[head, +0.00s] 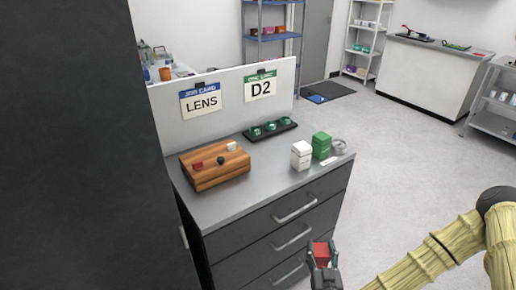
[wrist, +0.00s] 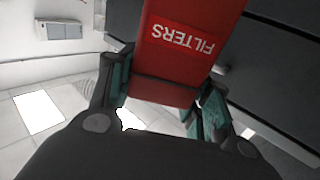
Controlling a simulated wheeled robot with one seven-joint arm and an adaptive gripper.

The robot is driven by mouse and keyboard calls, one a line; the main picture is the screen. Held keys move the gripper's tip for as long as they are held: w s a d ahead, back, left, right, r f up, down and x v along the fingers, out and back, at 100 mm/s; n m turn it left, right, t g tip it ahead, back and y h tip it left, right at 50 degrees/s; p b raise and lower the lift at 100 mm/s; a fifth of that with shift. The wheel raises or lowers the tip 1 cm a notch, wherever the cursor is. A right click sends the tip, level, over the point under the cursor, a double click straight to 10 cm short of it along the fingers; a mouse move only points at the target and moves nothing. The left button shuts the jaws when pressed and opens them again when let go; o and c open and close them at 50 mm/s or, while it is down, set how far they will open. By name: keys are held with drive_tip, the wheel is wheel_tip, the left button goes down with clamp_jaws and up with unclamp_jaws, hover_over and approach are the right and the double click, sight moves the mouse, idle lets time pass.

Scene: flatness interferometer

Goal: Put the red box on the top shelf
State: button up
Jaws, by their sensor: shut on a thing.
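The red box (wrist: 190,50) fills the upper middle of the wrist view, and its label reads FILTERS upside down. My gripper (wrist: 165,95) is shut on it, with one finger on each side. In the head view the red box (head: 321,252) shows small in my gripper (head: 322,258), in front of the grey drawer cabinet (head: 258,234) and below its top. Shelves stand at the back: a blue-shelved rack (head: 272,36) at the top middle and a white rack (head: 366,27) further right. Which one holds the top shelf meant, I cannot tell.
On the cabinet are a wooden block (head: 214,178), a white box (head: 301,155), a green box (head: 321,146) and a black tray (head: 270,129). A dark panel (head: 70,150) blocks the left. Open floor (head: 410,140) lies to the right, before a white counter (head: 432,70).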

drive_tip(key=shift+a+r+p, duration=0.25)
drive_tip(key=shift+r+p, duration=0.55)
drive_tip(key=shift+r, duration=0.4)
drive_tip(key=shift+a+f, duration=0.1)
drive_tip(key=shift+a, duration=0.05)
